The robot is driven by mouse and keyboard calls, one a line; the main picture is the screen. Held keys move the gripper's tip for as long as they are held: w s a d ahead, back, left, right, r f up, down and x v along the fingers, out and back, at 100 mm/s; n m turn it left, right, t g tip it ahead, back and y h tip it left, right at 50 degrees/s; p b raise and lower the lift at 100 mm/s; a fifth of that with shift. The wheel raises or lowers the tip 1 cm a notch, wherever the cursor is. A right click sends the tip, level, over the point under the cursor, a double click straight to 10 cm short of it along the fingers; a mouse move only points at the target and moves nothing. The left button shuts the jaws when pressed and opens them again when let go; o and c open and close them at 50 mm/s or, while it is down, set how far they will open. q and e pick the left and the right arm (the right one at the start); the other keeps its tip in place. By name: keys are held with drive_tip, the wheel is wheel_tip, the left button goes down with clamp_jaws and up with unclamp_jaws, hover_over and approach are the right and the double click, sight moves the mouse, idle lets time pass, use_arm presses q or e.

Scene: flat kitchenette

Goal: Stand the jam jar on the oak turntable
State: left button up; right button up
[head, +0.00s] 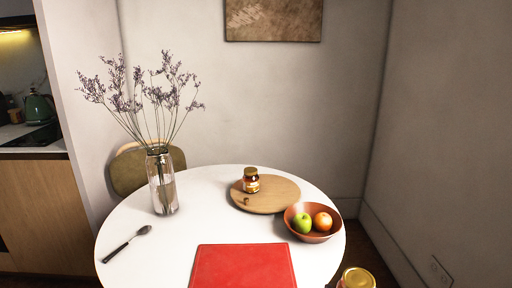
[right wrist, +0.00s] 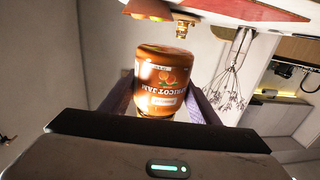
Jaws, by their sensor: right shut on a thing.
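The jam jar (head: 357,279) shows only its gold lid and a little of its side at the bottom edge of the head view, right of the table. In the right wrist view the orange jar (right wrist: 163,82) reads "apricot jam" upside down. My right gripper (right wrist: 163,100) is shut on it, with a dark finger on each side. My left gripper is not in view.
On the turntable stand another gold-lidded jar (head: 251,181) and a small brown item (head: 247,201). A fruit bowl (head: 312,237) overlaps its front right edge. A red mat (head: 243,267), glass vase (head: 163,188) and spoon (head: 127,243) are also on the table. The turntable's right part is bare.

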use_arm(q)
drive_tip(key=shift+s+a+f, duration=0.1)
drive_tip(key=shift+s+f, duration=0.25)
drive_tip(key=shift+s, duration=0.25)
use_arm(e)
drive_tip(key=s+d+r+m+h, duration=0.1)
drive_tip(key=s+d+h, duration=0.1)
drive_tip(key=s, duration=0.8)
drive_tip(key=shift+r+m+h, duration=0.2)
drive_tip(key=shift+m+h, duration=0.1)
drive_tip(key=shift+s, duration=0.1)
